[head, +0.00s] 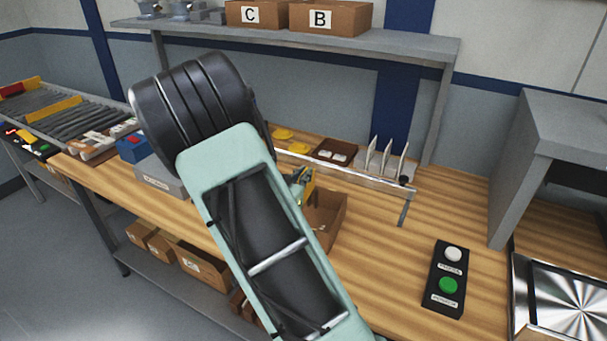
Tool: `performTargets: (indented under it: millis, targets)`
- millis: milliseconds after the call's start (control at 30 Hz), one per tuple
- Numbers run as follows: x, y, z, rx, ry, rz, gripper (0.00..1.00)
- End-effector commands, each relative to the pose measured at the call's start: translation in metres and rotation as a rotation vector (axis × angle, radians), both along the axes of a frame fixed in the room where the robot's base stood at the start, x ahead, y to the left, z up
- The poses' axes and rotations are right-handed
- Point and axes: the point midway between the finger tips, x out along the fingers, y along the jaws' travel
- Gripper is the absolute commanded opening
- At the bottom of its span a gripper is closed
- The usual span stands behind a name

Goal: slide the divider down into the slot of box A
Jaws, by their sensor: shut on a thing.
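My arm crosses the middle of the head view and hides most of the work area. I cannot tell whether the held piece touches the box. Several thin white upright panels (387,160) stand in a rack behind the box.
Boxes C (256,15) and B (331,18) stand on the raised shelf (400,43). A metal rail (370,181) runs behind the open box. A black button panel (448,278) lies to the right, near a grey machine (560,120). The wooden bench between is clear.

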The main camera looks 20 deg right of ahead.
Motion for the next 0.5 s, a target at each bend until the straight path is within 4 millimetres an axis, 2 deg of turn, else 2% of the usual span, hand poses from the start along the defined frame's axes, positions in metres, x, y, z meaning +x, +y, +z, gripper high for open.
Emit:
performTargets:
  millis: [500]
  targets:
    - [0.000, 0.000, -0.014, -0.001, -0.001, 0.000, 0.00]
